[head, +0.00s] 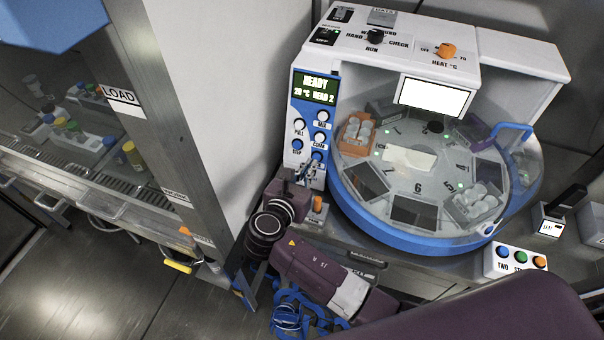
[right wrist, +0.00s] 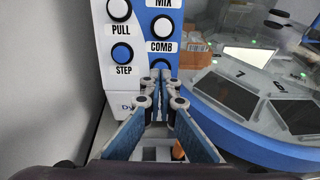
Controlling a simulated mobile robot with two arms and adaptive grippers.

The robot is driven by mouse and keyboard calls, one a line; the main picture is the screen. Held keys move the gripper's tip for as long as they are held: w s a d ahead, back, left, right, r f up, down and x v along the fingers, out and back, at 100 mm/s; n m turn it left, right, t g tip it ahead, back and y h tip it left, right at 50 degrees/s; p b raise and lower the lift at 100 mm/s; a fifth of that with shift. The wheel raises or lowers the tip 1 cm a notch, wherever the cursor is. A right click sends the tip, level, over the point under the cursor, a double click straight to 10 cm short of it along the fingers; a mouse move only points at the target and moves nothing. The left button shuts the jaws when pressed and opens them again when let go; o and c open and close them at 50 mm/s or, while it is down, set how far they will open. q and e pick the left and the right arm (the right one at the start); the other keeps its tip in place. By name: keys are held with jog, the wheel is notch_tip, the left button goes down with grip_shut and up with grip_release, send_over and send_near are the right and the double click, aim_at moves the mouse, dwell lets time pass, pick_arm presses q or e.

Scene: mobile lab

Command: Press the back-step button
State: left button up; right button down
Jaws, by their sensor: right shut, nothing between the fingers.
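The control panel (head: 311,115) is blue and white, with several round buttons. The wrist view shows a white PULL button (right wrist: 119,10), a blue STEP button (right wrist: 122,53) and a white COMB button (right wrist: 162,27). Below COMB is a blue button (right wrist: 160,64), in the head view too (head: 316,157); its lower part and label are hidden by my fingertips, so I cannot read whether it is back-step. My right gripper (right wrist: 160,79) is shut and empty, its tips just in front of this button; contact cannot be told. My left gripper does not show.
A clear-domed carousel (head: 415,187) with a blue rim stands right of the panel. An orange knob (head: 318,204) sits low beside my right gripper. A small button box (head: 515,262) stands at the right. A glass-fronted LOAD cabinet (head: 105,130) is at the left.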

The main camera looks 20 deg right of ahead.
jog(key=shift+x, duration=0.8)
jog(key=shift+w+d, duration=0.15)
